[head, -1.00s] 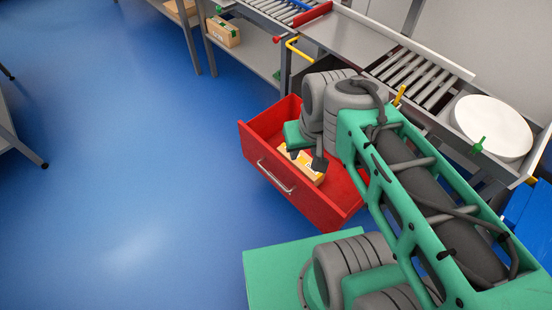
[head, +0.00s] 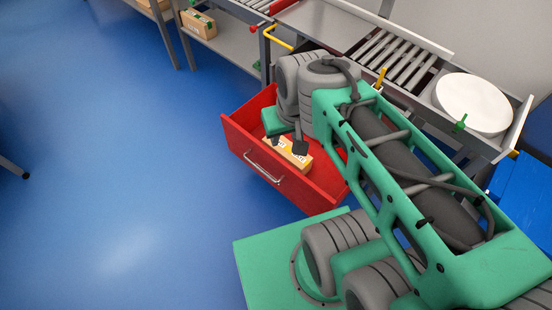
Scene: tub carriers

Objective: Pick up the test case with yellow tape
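A small cardboard-brown case with yellow tape (head: 288,154) lies inside the open red drawer (head: 276,181). Its top is partly covered by my gripper's dark fingers. My gripper (head: 287,144) reaches down into the drawer from above, with its two fingers apart over the case. It looks open. Whether the fingers touch the case or reach down its sides cannot be made out. My green and grey arm hides the drawer's back right part.
Another brown box with green tape (head: 198,24) sits on a shelf at the upper left. A roller conveyor (head: 405,62) and a white round disc (head: 473,102) are above and right of the drawer.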

